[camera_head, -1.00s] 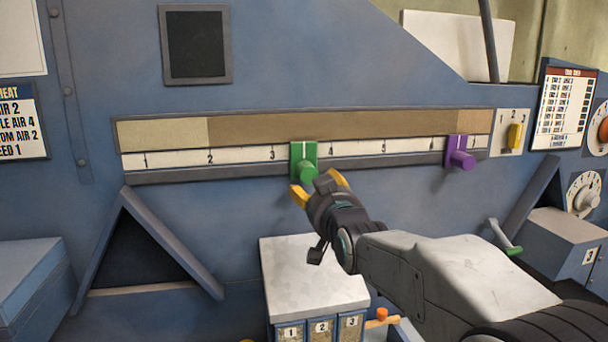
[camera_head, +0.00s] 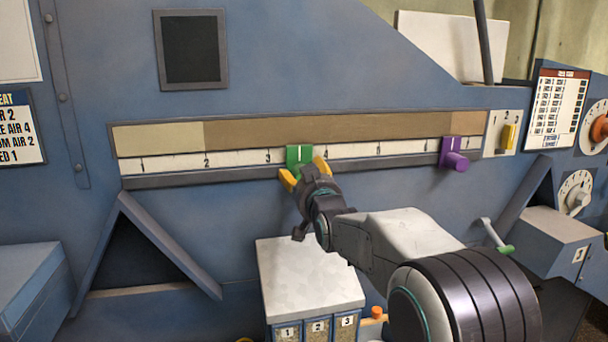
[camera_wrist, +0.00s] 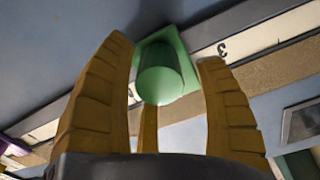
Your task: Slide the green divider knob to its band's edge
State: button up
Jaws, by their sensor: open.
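The green divider knob (camera_head: 300,157) sits on the numbered scale strip (camera_head: 370,149), just right of the 3 mark. Above the scale runs a band with a pale tan part (camera_head: 160,137) at the left and a longer brown part (camera_head: 330,127). The edge between them lies left of the knob, near the 2. My gripper (camera_head: 305,174) is open, with its yellow fingers at the knob's lower front.
A purple knob (camera_head: 453,156) sits further right on the same scale. A yellow switch (camera_head: 508,136) is beyond the scale's right end. A grey-topped box (camera_head: 305,270) with numbered bins stands below my arm. The scale left of the green knob is clear.

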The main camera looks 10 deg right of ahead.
jog(key=shift+c, duration=0.4)
jog(key=shift+r, duration=0.1)
jog(key=c, duration=1.2)
jog(key=shift+w, duration=0.15)
